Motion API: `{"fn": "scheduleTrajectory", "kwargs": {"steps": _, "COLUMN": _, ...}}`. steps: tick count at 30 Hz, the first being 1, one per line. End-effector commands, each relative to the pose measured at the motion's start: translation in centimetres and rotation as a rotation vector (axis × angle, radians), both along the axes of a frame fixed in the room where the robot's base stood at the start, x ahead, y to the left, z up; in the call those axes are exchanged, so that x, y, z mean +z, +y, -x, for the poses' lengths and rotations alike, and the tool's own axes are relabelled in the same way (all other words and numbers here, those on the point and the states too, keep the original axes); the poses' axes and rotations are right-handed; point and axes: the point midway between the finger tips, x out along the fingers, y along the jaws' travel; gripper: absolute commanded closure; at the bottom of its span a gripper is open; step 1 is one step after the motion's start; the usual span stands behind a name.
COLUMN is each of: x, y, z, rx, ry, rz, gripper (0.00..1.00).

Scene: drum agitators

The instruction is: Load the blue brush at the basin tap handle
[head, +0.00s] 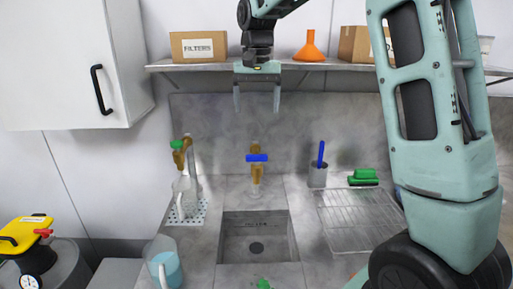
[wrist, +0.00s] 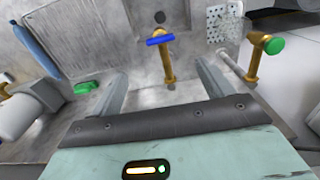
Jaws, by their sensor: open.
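The blue brush (head: 321,154) stands upright in a grey cup (head: 318,177) right of the basin; its lower end is hidden in the cup. The basin tap (head: 256,174) is brass with a blue bar handle (head: 257,157), behind the basin; the handle also shows in the wrist view (wrist: 160,40). My gripper (head: 257,110) is open and empty, pointing down in front of the back wall, above the tap in the head view. Its fingers also show in the wrist view (wrist: 165,85).
The sunken basin (head: 228,237) lies in the grey counter. A second tap with a green handle (head: 177,144) is left. A wire rack (head: 355,222) and green brush (head: 363,177) are right. A jug of blue liquid (head: 163,265) stands front left. A shelf (head: 330,66) runs behind.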

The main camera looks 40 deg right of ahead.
Motion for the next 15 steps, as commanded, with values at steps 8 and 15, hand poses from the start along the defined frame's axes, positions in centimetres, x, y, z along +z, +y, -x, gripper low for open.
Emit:
{"fn": "scheduleTrajectory", "kwargs": {"steps": 8, "x": -5.8, "y": 0.1, "z": 0.1, "rx": 0.001, "ry": 0.005, "rz": -0.001, "gripper": 0.2}}
{"fn": "scheduleTrajectory", "kwargs": {"steps": 15, "x": -10.6, "y": 0.1, "z": 0.1, "rx": 0.001, "ry": 0.004, "rz": -0.001, "gripper": 0.2}}
